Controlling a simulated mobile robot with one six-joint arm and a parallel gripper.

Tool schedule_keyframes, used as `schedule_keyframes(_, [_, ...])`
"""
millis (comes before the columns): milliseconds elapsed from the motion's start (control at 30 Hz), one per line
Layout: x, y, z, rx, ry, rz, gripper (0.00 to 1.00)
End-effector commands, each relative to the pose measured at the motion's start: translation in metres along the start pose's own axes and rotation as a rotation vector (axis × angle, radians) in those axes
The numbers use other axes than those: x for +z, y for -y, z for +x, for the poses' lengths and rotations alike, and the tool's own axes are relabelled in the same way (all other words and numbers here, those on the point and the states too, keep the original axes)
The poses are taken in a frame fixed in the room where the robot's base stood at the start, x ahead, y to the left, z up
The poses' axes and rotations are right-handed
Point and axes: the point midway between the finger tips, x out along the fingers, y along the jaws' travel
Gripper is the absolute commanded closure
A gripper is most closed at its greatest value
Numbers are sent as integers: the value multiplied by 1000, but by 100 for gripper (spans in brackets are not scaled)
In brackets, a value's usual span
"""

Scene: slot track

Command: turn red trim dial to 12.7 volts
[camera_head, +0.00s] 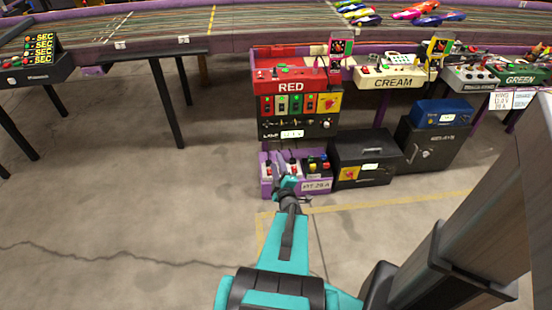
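The red station panel (287,75), marked RED, stands at the track's near edge. Below it is a black unit (296,128) with a row of coloured switches, small knobs and a white readout label (292,134), too small to read surely. I cannot tell which knob is the red trim dial. A purple power box (264,180) sits on the floor underneath, with red, yellow and other small controls on top. My gripper (288,182) is in front of this box, below the black unit. It is small and partly hidden by my arm, so its opening is unclear.
A black case (365,158) stands right of the purple box, with a dark cabinet (430,145) and blue box (441,113) beyond. The CREAM panel (390,77) is to the right along the track. The concrete floor (110,200) at left is clear.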

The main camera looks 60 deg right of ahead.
Motion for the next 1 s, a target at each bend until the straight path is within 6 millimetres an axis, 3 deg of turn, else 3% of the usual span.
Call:
schedule_keyframes(700, [-1, -2, -54, -1, 1, 1, 65])
schedule_keyframes(1000, [0, 0, -62, 0, 0, 0, 65])
